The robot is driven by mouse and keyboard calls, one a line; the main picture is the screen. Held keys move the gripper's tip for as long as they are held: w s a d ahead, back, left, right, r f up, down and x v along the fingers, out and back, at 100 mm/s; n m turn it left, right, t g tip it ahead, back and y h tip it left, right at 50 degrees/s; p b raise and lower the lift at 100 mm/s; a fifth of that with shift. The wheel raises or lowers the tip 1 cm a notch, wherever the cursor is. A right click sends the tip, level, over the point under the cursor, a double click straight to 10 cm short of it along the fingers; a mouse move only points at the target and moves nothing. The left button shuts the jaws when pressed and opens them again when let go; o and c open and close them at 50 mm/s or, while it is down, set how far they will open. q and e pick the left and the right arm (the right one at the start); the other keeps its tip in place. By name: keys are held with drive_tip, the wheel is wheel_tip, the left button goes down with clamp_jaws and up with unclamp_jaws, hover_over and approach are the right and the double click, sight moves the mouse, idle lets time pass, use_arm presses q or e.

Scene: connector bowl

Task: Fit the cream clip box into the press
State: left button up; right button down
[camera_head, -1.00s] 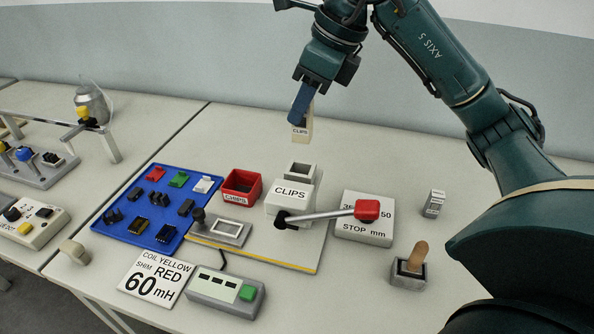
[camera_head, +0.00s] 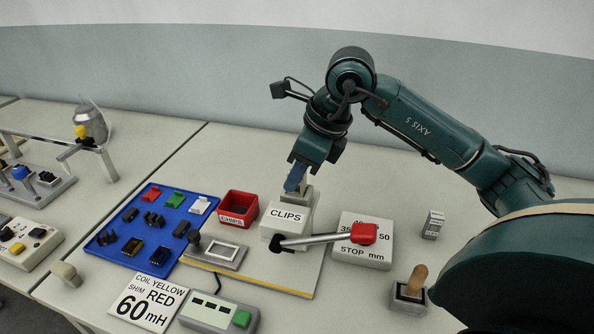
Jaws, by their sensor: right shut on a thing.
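The press (camera_head: 287,217) is a cream block labelled CLIPS with a grey square socket at its back and a lever ending in a red knob (camera_head: 364,233). My right gripper (camera_head: 295,184) comes down over the socket, directly behind the CLIPS block. It is shut on the cream clip box (camera_head: 304,187), of which only a small part shows beside the blue fingers. The fingers and the press block hide the rest, so I cannot tell whether the box is inside the socket or just above it. My left gripper is out of view.
A red bin (camera_head: 238,207) stands left of the press. A blue tray (camera_head: 113,259) with coloured parts lies further left. A STOP mm block (camera_head: 362,253) is on the right, near a wooden-handled stamp (camera_head: 416,280). The table behind the press is clear.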

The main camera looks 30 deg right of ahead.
drive_tip(key=shift+f, duration=0.1)
drive_tip(key=c, duration=1.7)
unclamp_jaws()
drive_tip(key=o, duration=0.4)
drive_tip(key=shift+o, duration=0.2)
drive_tip(key=shift+r, duration=0.3)
drive_tip(key=v, duration=1.1)
drive_tip(key=shift+s+r, duration=0.15)
drive_tip(key=shift+r, duration=0.15)
